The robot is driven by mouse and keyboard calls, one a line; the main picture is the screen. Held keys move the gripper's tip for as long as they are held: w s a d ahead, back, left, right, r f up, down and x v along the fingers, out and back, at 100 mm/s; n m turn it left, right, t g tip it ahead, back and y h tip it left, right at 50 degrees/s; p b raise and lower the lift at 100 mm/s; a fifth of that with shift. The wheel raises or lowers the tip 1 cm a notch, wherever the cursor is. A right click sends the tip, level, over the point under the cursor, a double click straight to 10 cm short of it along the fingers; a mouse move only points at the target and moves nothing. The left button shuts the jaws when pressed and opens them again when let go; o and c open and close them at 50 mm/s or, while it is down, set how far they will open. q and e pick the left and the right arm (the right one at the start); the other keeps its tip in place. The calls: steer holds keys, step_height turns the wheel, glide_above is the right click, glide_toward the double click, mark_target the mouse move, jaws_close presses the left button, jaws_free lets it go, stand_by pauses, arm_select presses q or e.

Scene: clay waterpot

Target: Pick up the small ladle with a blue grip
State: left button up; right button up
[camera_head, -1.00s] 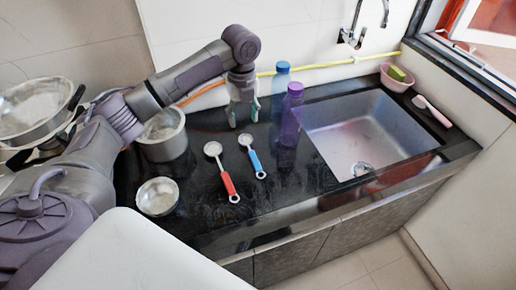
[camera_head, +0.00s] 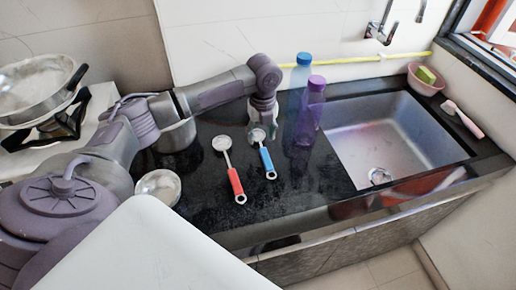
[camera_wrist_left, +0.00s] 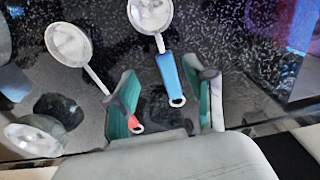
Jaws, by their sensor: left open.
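The small ladle with a blue grip (camera_head: 267,160) lies on the dark counter, bowl toward the back and grip toward the front. In the left wrist view its blue grip (camera_wrist_left: 169,73) shows between the two fingers, with the bowl beyond them. My left gripper (camera_head: 263,130) is open and points down over the bowl end of this ladle, apart from the grip. Its green-padded fingers also show in the left wrist view (camera_wrist_left: 168,85). The red-grip ladle (camera_head: 235,178) lies just left; in the wrist view the left finger partly covers its red grip. My right gripper is not in view.
A blue bottle (camera_head: 301,75) and a purple bottle (camera_head: 310,108) stand to the right, beside the sink (camera_head: 385,130). A metal bowl (camera_head: 159,186) and a pot (camera_head: 178,137) stand at left. The counter front is clear.

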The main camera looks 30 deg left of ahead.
mark_target(262, 148)
arm_select(q)
steer(key=shift+w+d+f+p, duration=0.1)
steer(key=shift+f+p, duration=0.1)
steer(key=shift+f, duration=1.2)
steer(key=shift+d+f+p, duration=0.1)
steer(key=shift+f+p, duration=0.1)
steer(key=shift+f, duration=1.15)
jaws_close()
